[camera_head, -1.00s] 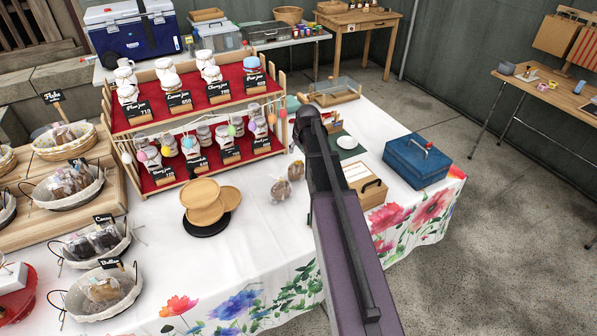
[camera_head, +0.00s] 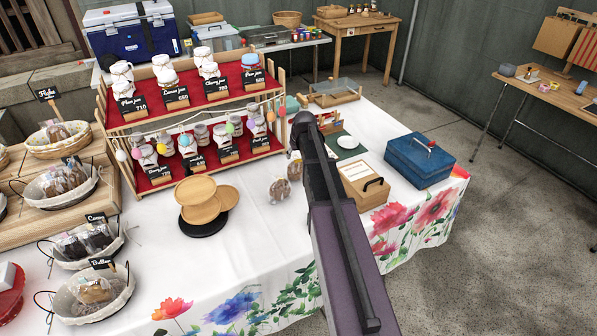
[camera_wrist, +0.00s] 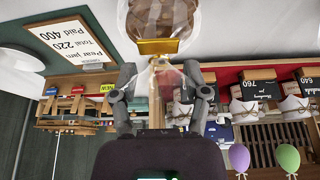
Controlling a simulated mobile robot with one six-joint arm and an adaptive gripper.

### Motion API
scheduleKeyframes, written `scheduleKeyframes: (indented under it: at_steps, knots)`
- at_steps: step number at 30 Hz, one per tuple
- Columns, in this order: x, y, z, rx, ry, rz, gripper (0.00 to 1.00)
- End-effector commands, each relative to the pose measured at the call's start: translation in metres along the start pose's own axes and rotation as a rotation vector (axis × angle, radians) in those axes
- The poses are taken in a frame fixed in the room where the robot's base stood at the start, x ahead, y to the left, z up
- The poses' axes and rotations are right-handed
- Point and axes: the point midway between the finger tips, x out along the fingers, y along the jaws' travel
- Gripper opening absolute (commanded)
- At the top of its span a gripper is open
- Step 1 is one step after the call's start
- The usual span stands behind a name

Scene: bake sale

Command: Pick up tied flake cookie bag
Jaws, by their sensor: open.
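A clear cookie bag with brown cookies and a gold tie (camera_wrist: 157,46) is close up at the top of the wrist view. Its clear gathered top extends down between the fingers of my gripper (camera_wrist: 160,82). The fingers are open, one on each side; I cannot tell whether they touch the plastic. In the head view, one cookie bag (camera_head: 280,190) stands on the white cloth left of my arm. A second bag (camera_head: 295,169) is mostly hidden behind my arm. I cannot tell for certain which of them is in the wrist view.
A jar rack (camera_head: 150,187) stands behind left, with round wooden boards (camera_head: 203,214) before it. A wooden box (camera_head: 365,188) and blue case (camera_head: 420,160) stand right of my arm. Baskets (camera_head: 75,322) line the left. White cloth is clear in front.

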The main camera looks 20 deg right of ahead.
Motion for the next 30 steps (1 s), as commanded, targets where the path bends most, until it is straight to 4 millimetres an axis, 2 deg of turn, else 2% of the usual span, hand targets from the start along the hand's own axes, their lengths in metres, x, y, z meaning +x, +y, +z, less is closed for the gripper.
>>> scheduleKeyframes:
  at_steps: [11,12,15,18,30]
  knots:
    - [-0.0002,-0.0005,-0.0001,-0.001,0.000,0.000,0.60]
    - [-0.0002,-0.0005,-0.0001,-0.001,0.000,0.000,0.54]
    - [-0.0002,-0.0007,-0.0001,-0.001,0.000,0.000,0.24]
    - [-0.0001,-0.0007,-0.0001,-0.001,0.000,0.000,0.00]
    - [-0.0004,-0.0010,-0.0005,-0.001,0.000,0.000,0.00]
